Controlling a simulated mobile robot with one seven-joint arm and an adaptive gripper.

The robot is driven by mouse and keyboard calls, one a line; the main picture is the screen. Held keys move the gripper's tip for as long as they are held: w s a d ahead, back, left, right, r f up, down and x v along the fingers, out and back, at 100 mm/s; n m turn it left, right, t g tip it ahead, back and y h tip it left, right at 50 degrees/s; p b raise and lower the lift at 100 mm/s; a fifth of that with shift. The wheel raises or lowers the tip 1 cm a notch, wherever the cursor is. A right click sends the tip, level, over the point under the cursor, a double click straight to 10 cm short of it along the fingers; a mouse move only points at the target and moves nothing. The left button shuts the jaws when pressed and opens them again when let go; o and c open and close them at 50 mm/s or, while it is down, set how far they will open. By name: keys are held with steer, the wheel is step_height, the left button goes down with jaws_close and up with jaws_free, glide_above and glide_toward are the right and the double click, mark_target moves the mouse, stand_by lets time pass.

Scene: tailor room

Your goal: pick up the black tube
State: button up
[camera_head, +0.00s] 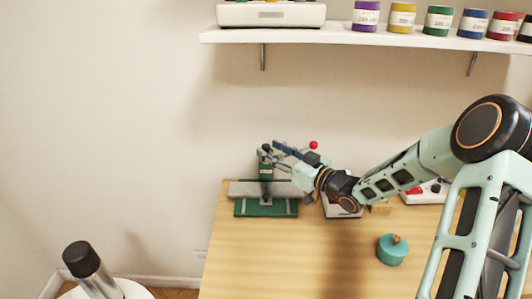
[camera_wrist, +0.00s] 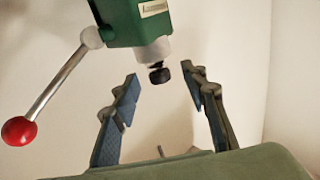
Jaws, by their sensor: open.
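A small black cylindrical piece (camera_wrist: 160,75) shows in the wrist view under the grey spindle of a green press-like machine (camera_wrist: 138,20). It looks like the black tube, but I cannot tell whether it is fixed to the spindle. My gripper (camera_wrist: 162,78) is open, with one blue-padded finger on each side of the piece in the picture and gaps on both sides. The depth between them is unclear. In the head view, my gripper (camera_head: 282,154) is beside the machine (camera_head: 265,172), which stands on the table; the black piece cannot be made out there.
A lever with a red knob (camera_wrist: 19,131) sticks out from the machine. The wooden table (camera_head: 250,255) holds a teal round pot (camera_head: 391,252). A shelf (camera_head: 340,37) above carries several coloured jars. A dark-topped cylinder (camera_head: 82,259) stands at lower left. The table's front left is clear.

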steer(key=shift+w+a, duration=0.45)
jaws_close()
